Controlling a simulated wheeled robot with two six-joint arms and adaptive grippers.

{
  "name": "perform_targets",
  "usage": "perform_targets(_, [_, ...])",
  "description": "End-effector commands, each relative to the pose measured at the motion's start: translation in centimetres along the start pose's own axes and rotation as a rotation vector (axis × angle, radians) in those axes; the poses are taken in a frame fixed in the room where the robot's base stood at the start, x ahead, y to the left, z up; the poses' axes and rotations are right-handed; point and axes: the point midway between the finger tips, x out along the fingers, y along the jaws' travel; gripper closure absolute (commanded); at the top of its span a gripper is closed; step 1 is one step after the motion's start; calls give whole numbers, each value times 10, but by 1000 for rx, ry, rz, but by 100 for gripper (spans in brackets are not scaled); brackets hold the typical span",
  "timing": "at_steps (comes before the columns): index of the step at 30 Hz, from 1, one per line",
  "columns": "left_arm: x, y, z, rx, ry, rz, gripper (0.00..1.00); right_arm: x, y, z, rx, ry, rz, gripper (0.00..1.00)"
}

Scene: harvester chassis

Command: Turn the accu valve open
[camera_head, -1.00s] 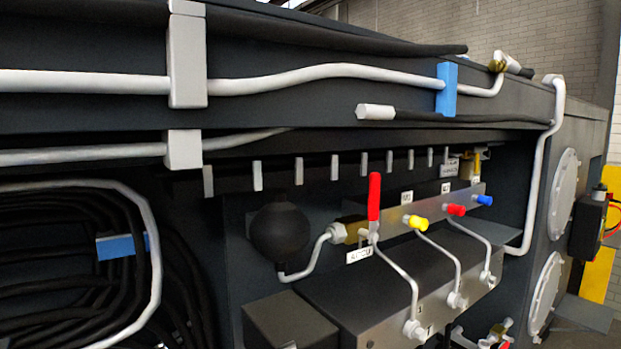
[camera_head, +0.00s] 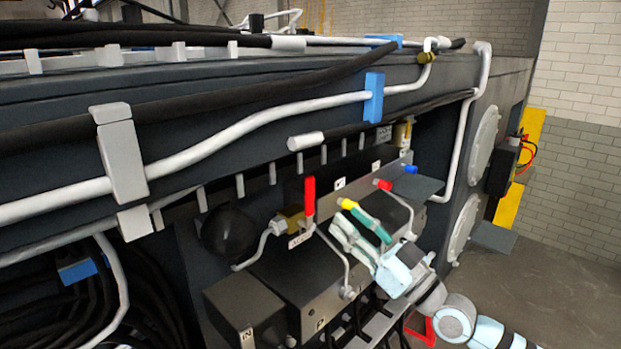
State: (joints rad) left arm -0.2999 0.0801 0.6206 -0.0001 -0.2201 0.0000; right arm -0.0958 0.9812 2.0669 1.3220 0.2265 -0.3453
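The accu valve has a red handle (camera_head: 309,196) that stands upright on a brass body (camera_head: 291,217), in the middle of the head view. A white "ACCU" label (camera_head: 299,241) sits just below it. My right gripper (camera_head: 344,217) comes in from the lower right, its fingers pointing up and left. Its pale and teal fingers stand apart with a gap between them, and nothing shows gripped. The fingertips appear just right of the red handle, in front of the yellow knob (camera_head: 347,203). My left gripper is not in view.
A red knob (camera_head: 382,185) and a blue knob (camera_head: 410,169) sit farther along the manifold. A black ball-shaped accumulator (camera_head: 229,232) is left of the valve. White pipes (camera_head: 335,262) run down below it. Open floor (camera_head: 550,290) lies at the right.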

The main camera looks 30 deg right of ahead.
Motion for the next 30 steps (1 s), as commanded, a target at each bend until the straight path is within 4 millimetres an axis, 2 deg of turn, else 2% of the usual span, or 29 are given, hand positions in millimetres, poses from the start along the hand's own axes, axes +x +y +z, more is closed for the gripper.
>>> perform_targets(1, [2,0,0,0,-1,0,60,10,-1,-1,4,11,-1,61])
perform_targets(6, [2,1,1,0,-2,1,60,34,0,0,-1,6,0,61])
perform_targets(10, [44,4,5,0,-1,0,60,59,1,10,2,9,3,61])
perform_targets(15, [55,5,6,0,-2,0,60,95,0,6,5,4,2,61])
perform_targets(18, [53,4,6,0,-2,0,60,111,1,4,4,2,5,61])
perform_targets(22, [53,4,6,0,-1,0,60,120,0,3,1,-2,2,61])
perform_targets(29, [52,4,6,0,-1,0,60,121,0,2,-1,-2,1,61])
perform_targets(30, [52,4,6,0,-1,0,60,121,0,2,-1,-2,1,66])
